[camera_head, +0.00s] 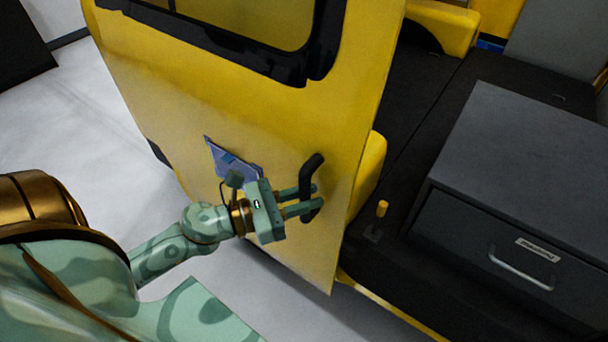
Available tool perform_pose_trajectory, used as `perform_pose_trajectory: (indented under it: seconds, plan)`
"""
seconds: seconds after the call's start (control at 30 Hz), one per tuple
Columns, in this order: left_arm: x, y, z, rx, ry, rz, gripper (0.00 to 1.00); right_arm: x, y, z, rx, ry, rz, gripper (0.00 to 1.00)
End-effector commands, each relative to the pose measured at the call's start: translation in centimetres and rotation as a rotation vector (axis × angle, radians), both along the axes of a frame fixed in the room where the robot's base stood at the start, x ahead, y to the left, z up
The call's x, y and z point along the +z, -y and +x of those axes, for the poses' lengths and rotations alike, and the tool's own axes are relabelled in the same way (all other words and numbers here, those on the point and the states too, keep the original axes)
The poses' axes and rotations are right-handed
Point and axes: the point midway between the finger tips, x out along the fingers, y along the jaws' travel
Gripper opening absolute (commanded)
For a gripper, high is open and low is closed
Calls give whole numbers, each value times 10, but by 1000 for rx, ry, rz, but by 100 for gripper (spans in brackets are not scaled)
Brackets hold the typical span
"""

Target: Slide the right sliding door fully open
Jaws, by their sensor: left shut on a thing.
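The yellow sliding door (350,95) of the van stands at the middle of the view, with an opening to the right of its edge. A black handle (314,165) sticks out near the door's right edge. My left gripper (311,199) comes in from the left and is shut on the handle, its two green fingers around the lower part. My right gripper is not in view.
Right of the door is the van's dark interior floor (425,110) with a grey drawer box (530,140) that has a metal handle (520,270). A small yellow knob (382,208) stands near the sill. A blue panel (224,157) is on the door. Pale floor (90,120) lies left.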

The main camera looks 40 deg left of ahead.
Motion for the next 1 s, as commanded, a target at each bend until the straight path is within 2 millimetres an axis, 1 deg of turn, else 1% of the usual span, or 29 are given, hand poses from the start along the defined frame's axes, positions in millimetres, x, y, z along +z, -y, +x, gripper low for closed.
perform_pose_trajectory:
  seconds: [0.03,0.27,0.3,0.77,1.0]
  plan:
    - [0,-3,1,7,1,4,0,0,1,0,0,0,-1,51]
    - [0,-4,1,10,1,7,0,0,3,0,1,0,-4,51]
    - [0,-4,1,10,1,7,27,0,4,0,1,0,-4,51]
    - [0,-2,1,6,1,5,27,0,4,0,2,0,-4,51]
    - [0,-3,0,5,0,4,27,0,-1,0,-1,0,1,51]
